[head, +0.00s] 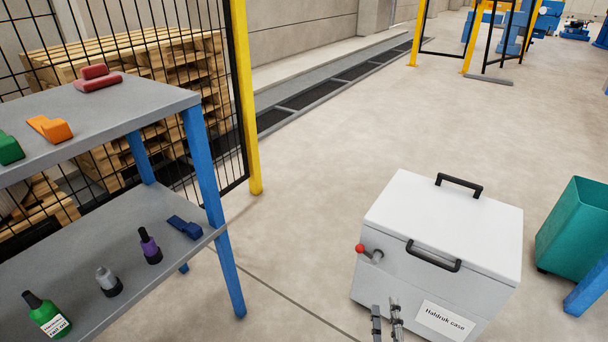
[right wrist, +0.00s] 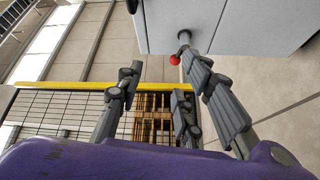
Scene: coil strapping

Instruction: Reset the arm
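My right gripper (head: 386,312) shows at the bottom edge of the head view, just in front of the white case. In the right wrist view its fingers (right wrist: 160,72) are spread apart with nothing between them, so it is open and empty. In that view the red-knobbed lever (right wrist: 175,60) of the case appears close to the tip of the right-hand finger; I cannot tell whether they touch. Most of my right arm is outside the head view. My left gripper is not in view.
The white case (head: 400,270), with black handles and a lid that looks shut, stands on the floor. A grey two-level shelf (head: 150,100) with blue legs holds several small items at left. A teal bin (head: 575,225) is at right. The floor between shelf and case is clear.

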